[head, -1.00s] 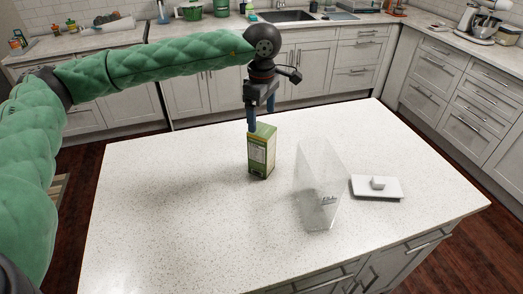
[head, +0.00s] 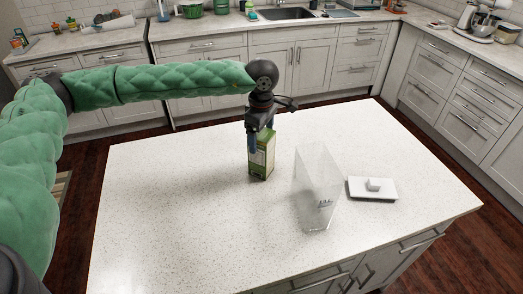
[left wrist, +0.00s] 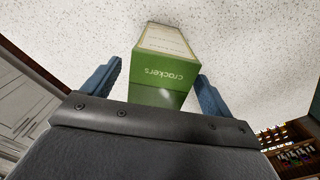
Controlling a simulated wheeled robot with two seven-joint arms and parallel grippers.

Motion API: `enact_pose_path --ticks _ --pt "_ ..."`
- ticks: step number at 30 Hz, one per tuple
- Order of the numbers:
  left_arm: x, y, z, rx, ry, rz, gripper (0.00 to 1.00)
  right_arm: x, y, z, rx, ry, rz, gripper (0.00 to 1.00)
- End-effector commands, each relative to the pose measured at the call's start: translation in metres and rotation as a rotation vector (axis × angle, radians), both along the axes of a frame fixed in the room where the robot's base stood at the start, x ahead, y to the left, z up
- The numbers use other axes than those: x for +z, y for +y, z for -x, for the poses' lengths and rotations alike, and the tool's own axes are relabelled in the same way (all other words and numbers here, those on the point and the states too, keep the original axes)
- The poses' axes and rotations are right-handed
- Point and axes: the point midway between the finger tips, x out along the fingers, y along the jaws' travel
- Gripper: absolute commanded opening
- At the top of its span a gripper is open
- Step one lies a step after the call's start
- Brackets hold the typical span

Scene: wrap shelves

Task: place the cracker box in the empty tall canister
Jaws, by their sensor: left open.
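The green cracker box (head: 261,160) stands upright on the white island top. My left gripper (head: 262,148) is over its top, pointing down, with the fingers low beside the box. In the left wrist view the box top (left wrist: 166,68), lettered "crackers", lies between the two open blue fingers (left wrist: 158,88), with a gap visible at the left finger. The clear tall canister (head: 317,188) stands open and empty to the right of the box. Its white lid (head: 372,188) lies on the island to the right of the canister. My right gripper is not in view.
The island top (head: 180,215) is clear on the left and in front. Behind it, across the floor, are counters with a sink (head: 286,14) and a stand mixer (head: 490,20). The canister is close to the box on the right.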

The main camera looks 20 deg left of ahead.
Motion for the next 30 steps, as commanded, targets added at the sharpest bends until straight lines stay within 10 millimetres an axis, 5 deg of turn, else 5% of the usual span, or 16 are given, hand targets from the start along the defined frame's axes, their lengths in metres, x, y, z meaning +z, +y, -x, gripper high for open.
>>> enact_pose_path --ticks 11,23,30 --pt "-0.006 0.0001 -0.0002 0.0 -0.001 0.0 0.85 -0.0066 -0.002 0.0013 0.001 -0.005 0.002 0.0" --pt "-0.0052 0.0 -0.0004 0.001 -0.002 0.0 0.09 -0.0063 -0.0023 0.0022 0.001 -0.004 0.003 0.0" --pt "-0.0039 0.0 -0.0005 0.001 -0.002 0.0 0.09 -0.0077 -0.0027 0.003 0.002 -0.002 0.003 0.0"
